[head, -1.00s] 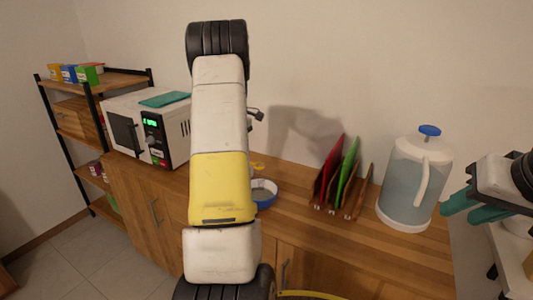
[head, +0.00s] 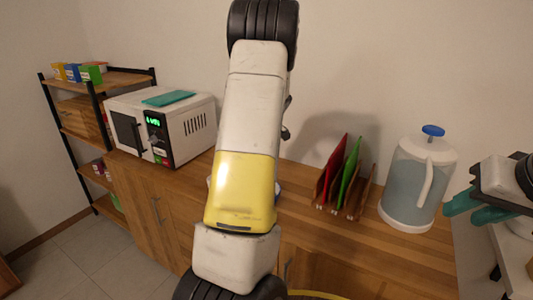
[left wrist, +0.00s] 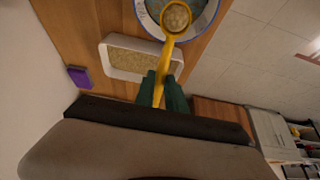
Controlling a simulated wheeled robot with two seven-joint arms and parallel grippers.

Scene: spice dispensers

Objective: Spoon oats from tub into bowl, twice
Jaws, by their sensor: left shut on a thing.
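My left gripper (left wrist: 162,92), with dark green fingers, is shut on the handle of a yellow spoon (left wrist: 165,60) in the left wrist view. The spoon's scoop holds oats (left wrist: 176,16) and appears over the blue-rimmed bowl (left wrist: 212,12). The white tub (left wrist: 106,54) of oats (left wrist: 135,62) lies beside it. In the head view, my left arm hides the left gripper and spoon; only a sliver of the bowl (head: 279,188) shows past it. My right gripper (head: 474,208), with teal fingers apart, is empty at the right edge.
A white microwave (head: 185,130) stands left on the wooden counter (head: 330,235). A rack with red and green boards (head: 347,170) and a water jug (head: 415,185) stand to the right. A purple box (left wrist: 80,77) is near the tub.

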